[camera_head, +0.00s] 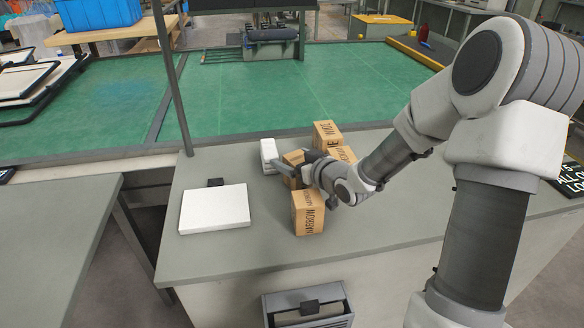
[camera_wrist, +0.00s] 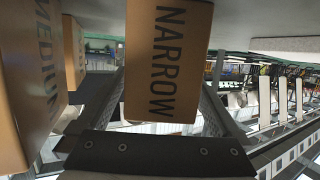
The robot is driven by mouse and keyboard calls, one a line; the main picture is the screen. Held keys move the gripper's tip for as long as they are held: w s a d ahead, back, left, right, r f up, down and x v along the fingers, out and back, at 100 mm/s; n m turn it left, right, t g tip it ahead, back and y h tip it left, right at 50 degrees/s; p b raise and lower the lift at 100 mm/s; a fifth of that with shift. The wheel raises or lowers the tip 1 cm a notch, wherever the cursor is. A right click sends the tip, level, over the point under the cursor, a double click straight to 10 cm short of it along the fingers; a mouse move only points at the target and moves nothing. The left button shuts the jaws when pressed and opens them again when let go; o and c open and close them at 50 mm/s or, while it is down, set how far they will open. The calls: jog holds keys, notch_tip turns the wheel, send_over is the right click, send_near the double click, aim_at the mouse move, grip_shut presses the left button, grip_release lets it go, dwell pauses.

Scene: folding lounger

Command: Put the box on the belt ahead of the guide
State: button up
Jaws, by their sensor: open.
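Several brown cardboard boxes stand close together on the grey table. Another box (camera_head: 343,153) is partly behind my arm. My gripper (camera_head: 289,172) is low among them, beside a partly hidden box (camera_head: 293,158). In the wrist view, my open gripper (camera_wrist: 160,98) has a NARROW box (camera_wrist: 168,55) between its fingers, contact unclear. A MEDIUM box (camera_wrist: 32,85) is close at left. The green surface (camera_head: 280,95) beyond the table looks like the belt; I cannot identify the guide surely.
A white slab (camera_head: 214,209) lies on the grey table (camera_head: 235,255) at left, and a small white block (camera_head: 269,155) is by the boxes. A dark post (camera_head: 171,80) rises at the table's back edge. The green surface's middle is clear.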

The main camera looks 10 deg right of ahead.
jog(key=shift+w+a+f, duration=0.15)
jog(key=shift+w, duration=0.2)
jog(key=c, duration=1.5)
grip_shut()
